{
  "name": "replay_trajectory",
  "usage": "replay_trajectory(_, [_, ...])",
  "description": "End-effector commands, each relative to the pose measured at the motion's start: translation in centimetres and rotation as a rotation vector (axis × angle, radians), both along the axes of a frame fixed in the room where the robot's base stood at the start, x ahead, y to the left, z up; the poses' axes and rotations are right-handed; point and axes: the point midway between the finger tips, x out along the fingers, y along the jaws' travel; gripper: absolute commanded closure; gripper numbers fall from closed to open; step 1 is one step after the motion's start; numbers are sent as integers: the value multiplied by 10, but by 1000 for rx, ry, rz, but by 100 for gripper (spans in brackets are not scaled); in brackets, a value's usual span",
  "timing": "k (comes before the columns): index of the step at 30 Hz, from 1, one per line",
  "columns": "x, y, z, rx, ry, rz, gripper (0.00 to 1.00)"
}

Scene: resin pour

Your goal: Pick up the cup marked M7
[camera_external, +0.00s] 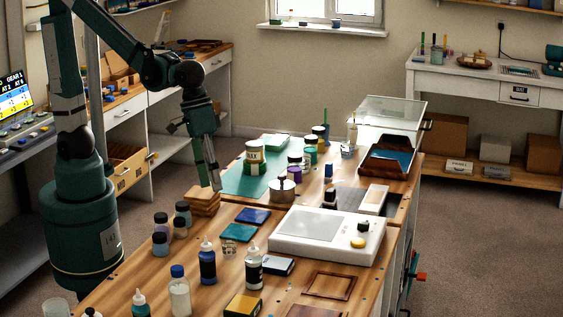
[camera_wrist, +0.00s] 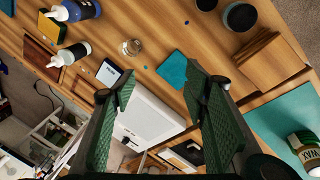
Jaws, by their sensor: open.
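My gripper (camera_external: 213,184) is open and empty, pointing down above the left edge of the workbench by the stacked wooden blocks. Its two green fingers (camera_wrist: 168,82) are spread apart in the wrist view, with bench and a white device below the gap. I cannot read an M7 mark on anything. A small clear cup (camera_wrist: 132,47) stands between the bottles and a teal tile in the wrist view, beyond the fingertips. Another clear cup (camera_external: 348,150) stands near the bench's far end, and a translucent cup (camera_external: 58,308) shows at the bottom left.
A wax can (camera_external: 255,158) stands on the green mat (camera_external: 238,182); it also shows in the wrist view (camera_wrist: 306,150). Wooden blocks (camera_external: 203,202), jars (camera_external: 160,243), bottles (camera_external: 207,265) and a white device (camera_external: 320,240) crowd the bench.

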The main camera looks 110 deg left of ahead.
Motion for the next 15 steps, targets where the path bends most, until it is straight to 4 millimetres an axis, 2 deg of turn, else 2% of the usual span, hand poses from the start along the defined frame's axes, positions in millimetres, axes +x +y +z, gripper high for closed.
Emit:
replay_trajectory(5, [17,-11,-1,-25,52,69,55])
replay_trajectory(15, [44,-29,-14,-60,152,206,55])
